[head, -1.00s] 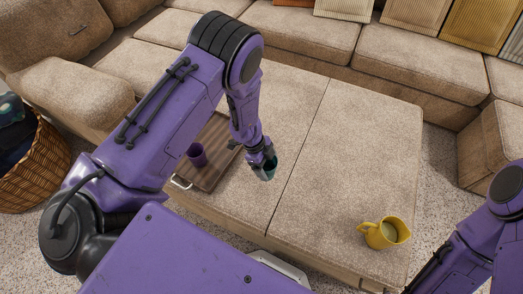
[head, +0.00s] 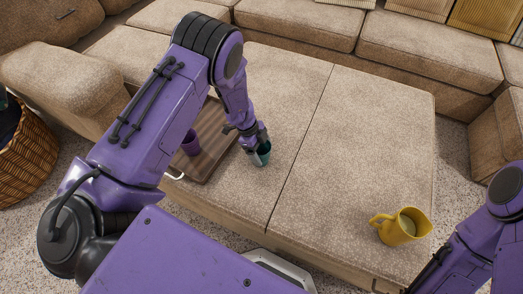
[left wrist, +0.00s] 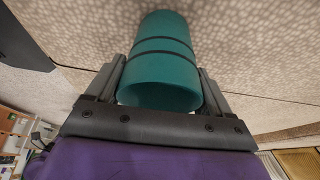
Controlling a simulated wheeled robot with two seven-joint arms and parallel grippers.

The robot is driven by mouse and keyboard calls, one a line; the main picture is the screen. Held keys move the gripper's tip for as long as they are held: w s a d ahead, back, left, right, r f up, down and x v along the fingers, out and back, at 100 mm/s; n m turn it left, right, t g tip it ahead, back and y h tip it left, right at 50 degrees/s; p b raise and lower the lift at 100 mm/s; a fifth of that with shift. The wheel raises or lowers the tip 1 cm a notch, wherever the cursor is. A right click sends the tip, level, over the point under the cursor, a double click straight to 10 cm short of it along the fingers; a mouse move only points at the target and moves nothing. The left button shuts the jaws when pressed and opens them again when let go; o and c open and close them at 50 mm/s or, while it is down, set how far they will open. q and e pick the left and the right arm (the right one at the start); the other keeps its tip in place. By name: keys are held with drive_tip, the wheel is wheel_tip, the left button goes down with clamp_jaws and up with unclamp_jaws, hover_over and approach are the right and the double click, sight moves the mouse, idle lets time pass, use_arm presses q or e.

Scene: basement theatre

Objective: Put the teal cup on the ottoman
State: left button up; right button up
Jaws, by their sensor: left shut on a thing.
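My left gripper (head: 256,140) is shut on the teal cup (head: 263,155). The cup is upright, over the left section of the beige ottoman (head: 350,140), just right of the wooden tray. It is at or very near the cushion; I cannot tell whether its base touches. In the left wrist view the teal cup (left wrist: 160,65), with dark bands, sits between the two fingers of the left gripper (left wrist: 158,95), and the beige fabric lies close beyond it. My right arm shows at the lower right, but its gripper is out of view.
The wooden tray (head: 215,155) lies on the ottoman with a purple cup (head: 190,143) on it, partly behind my left arm. The ottoman's middle is clear. A sofa (head: 415,55) wraps behind; a wicker basket (head: 25,155) is left.

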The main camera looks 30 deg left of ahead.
use_arm(q)
drive_tip(key=o, duration=0.9)
drive_tip(key=shift+f, duration=0.1)
drive_tip(key=p+v, duration=0.2)
drive_tip(key=v, duration=1)
drive_tip(key=shift+p, duration=0.35)
